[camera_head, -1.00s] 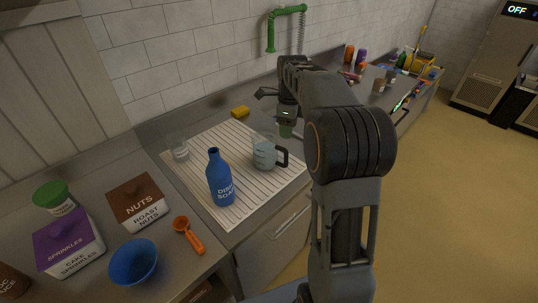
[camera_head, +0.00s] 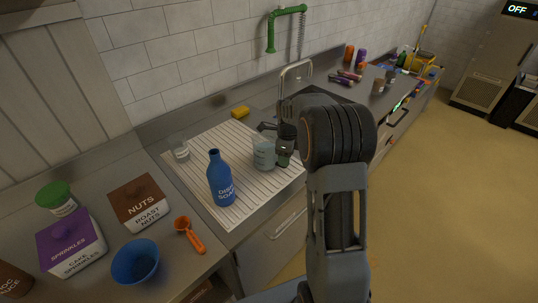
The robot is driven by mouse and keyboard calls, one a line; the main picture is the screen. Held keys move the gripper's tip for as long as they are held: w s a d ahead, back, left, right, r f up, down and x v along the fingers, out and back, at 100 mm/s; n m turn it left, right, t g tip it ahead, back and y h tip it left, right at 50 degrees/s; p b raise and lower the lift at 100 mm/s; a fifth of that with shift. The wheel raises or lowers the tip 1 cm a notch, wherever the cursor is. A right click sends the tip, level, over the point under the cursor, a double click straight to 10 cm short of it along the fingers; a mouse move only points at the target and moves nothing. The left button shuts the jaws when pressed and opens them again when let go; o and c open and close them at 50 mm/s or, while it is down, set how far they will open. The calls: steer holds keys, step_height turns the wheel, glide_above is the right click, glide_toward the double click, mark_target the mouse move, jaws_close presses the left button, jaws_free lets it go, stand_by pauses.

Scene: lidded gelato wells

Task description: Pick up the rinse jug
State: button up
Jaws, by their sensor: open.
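The rinse jug (camera_head: 263,153) is a clear, bluish measuring jug with a dark handle on its right side. It stands upright on the white ribbed drainboard (camera_head: 232,211), right of the blue dish soap bottle. My gripper (camera_head: 284,158) is open and points down at the jug's right side, at the handle. The gripper covers most of the handle, and I cannot tell whether the fingers are around it or touching it.
The dish soap bottle (camera_head: 220,180) stands close left of the jug. A clear glass (camera_head: 181,149) is at the drainboard's left edge and a yellow sponge (camera_head: 240,112) lies behind. A faucet (camera_head: 296,73) rises behind my arm. Boxes and a blue bowl (camera_head: 135,262) are front left.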

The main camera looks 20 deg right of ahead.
steer(key=shift+f, duration=0.45)
steer(key=shift+c, duration=0.4)
jaws_close()
